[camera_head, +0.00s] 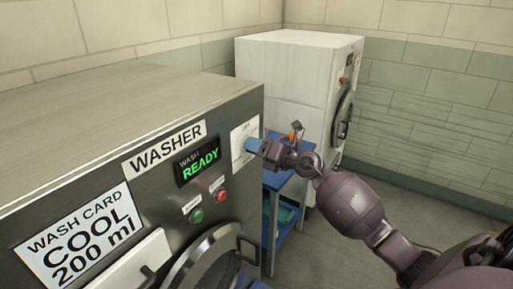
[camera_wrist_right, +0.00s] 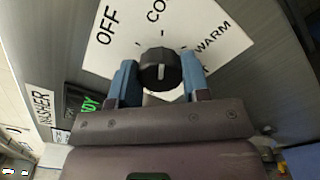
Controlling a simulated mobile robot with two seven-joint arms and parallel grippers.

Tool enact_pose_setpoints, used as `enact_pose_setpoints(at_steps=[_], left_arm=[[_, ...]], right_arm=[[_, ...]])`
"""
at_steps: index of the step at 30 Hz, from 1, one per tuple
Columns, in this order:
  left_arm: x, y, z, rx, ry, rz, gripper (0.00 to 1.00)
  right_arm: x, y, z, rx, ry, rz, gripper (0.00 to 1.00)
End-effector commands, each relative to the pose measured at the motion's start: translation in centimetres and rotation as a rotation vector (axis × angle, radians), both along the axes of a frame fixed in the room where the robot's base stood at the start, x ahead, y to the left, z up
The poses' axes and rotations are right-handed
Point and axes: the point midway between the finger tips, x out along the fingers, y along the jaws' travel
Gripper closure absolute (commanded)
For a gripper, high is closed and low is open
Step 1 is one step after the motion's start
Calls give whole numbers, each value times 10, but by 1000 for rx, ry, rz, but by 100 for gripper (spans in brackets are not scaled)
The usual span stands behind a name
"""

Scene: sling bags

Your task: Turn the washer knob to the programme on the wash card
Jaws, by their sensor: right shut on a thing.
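The steel washer's wash card (camera_head: 80,238) reads COOL 200 ml in the head view. The black round knob (camera_wrist_right: 160,68) sits on a white dial plate (camera_wrist_right: 212,28) in the wrist view. The plate shows OFF, a cut-off word starting CO, and WARM; another label is mostly hidden. A pale mark shows on the knob's lower part, but I cannot tell which programme it selects. My right gripper (camera_wrist_right: 160,82) has its blue fingers shut on the knob's two sides. In the head view the right gripper (camera_head: 258,147) hides the knob. My left gripper is not in view.
The washer display (camera_head: 198,161) reads READY. A green button (camera_head: 196,215) and a red button (camera_head: 222,195) sit below it. A white drawer (camera_head: 130,264) and round door (camera_head: 208,264) are lower. A blue cart (camera_head: 285,222) and white machine (camera_head: 290,68) stand beyond.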

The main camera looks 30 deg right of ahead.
Motion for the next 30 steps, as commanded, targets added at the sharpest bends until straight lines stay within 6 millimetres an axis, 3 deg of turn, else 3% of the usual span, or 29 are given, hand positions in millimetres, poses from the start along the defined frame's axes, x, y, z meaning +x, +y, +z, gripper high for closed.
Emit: enact_pose_setpoints(at_steps=[1,5,17,30], left_arm=[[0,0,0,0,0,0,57],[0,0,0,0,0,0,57],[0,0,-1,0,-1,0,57],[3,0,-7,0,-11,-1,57]], right_arm=[[0,0,-1,-1,2,1,52],[0,0,-1,-1,1,0,32],[-6,-3,-1,-1,0,-1,31],[-71,-29,-3,-3,3,-1,31]])
